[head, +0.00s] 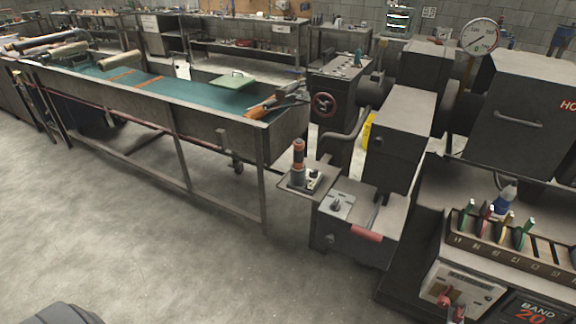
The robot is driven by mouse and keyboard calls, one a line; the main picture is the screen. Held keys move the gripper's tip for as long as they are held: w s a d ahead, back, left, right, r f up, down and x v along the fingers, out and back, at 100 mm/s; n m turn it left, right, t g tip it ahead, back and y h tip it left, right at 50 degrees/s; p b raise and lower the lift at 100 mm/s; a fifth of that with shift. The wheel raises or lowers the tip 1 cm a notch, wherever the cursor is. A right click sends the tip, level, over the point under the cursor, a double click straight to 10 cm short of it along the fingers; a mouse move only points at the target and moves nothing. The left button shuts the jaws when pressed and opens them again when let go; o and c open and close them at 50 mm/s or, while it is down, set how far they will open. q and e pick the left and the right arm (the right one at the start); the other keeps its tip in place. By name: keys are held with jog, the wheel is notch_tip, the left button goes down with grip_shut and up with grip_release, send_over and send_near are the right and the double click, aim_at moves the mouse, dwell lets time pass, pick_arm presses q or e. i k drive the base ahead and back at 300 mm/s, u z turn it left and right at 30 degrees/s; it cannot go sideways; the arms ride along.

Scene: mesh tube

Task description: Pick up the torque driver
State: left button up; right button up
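An upright tool with an orange-and-black grip (298,155) stands on a small metal shelf (283,187) at the front of the machine, right of the long bench. It looks like the torque driver, but it is too small to be sure. An orange-handled tool (262,107) lies at the near right end of the long bench, partly over its rim; I cannot tell its type. Neither of my grippers shows in the head view.
The long bench (190,125) with a green mat runs along the left. Dark machine housings (398,135) stand behind and right of the shelf. A slotted rack with coloured tags (510,250) is at lower right. The concrete floor (150,240) in front is clear.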

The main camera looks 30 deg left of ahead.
aim_at(298, 144)
jog(key=u, duration=0.6)
jog(key=i, duration=1.05)
jog(key=u, duration=0.55)
jog(key=k, duration=0.35)
jog(key=u, duration=1.1)
jog(key=k, duration=1)
jog(key=u, duration=1.1)
jog(key=i, duration=1.1)
jog(key=z, duration=0.5)
jog(key=i, duration=0.8)
jog(key=z, duration=0.8)
